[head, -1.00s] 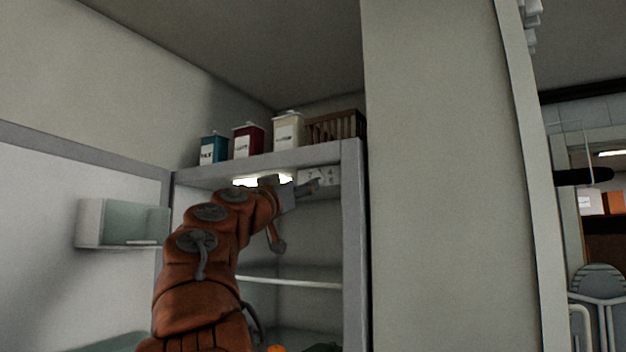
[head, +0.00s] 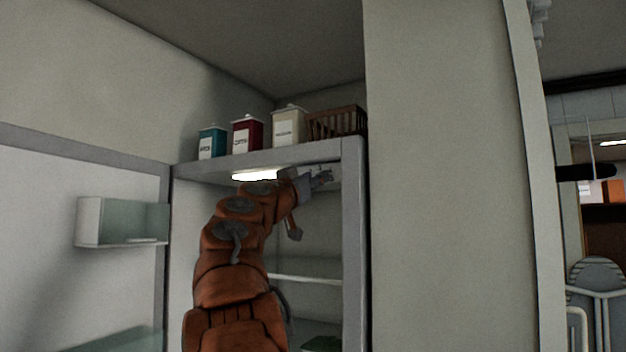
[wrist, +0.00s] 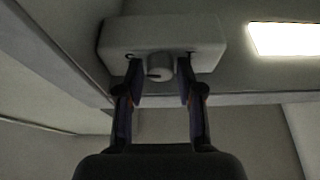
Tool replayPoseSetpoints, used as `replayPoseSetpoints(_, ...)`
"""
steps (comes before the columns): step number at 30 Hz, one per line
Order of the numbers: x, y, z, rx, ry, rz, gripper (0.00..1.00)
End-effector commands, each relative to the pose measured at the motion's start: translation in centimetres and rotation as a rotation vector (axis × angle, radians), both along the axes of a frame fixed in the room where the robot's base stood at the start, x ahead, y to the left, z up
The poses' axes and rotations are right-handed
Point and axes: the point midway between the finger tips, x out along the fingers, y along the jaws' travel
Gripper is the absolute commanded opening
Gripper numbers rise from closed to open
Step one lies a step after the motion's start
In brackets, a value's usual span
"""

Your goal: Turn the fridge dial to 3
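The fridge dial (wrist: 160,68) is a round pale knob with a dark mark, on the front of a white box (wrist: 201,36) under the fridge ceiling. In the wrist view my gripper (wrist: 161,78) has its two fingers apart, one on each side of the dial. I cannot tell whether the fingers touch it. In the head view my gripper (head: 322,178) is at the upper right inside the open fridge (head: 352,240) and hides most of the dial box. The numbers around the dial are not readable.
A lit lamp (head: 255,175) is on the fridge ceiling beside the box. A glass shelf (head: 308,279) lies below my arm. The open door with a bin (head: 120,222) is at the left. Canisters (head: 248,134) and a basket (head: 337,122) stand on top.

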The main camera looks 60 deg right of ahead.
Motion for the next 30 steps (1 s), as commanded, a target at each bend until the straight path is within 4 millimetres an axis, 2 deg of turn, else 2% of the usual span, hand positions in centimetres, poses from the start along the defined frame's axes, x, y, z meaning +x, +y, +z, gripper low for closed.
replayPoseSetpoints(1,0.02,0.00,0.00,0.000,0.000,0.000,0.28)
replayPoseSetpoints(9,0.01,0.01,0.00,0.000,0.000,0.000,0.00)
replayPoseSetpoints(20,-0.08,-0.03,-0.07,-0.001,0.040,-0.001,0.00)
replayPoseSetpoints(30,-0.34,0.03,0.06,-0.010,0.260,0.000,0.00)
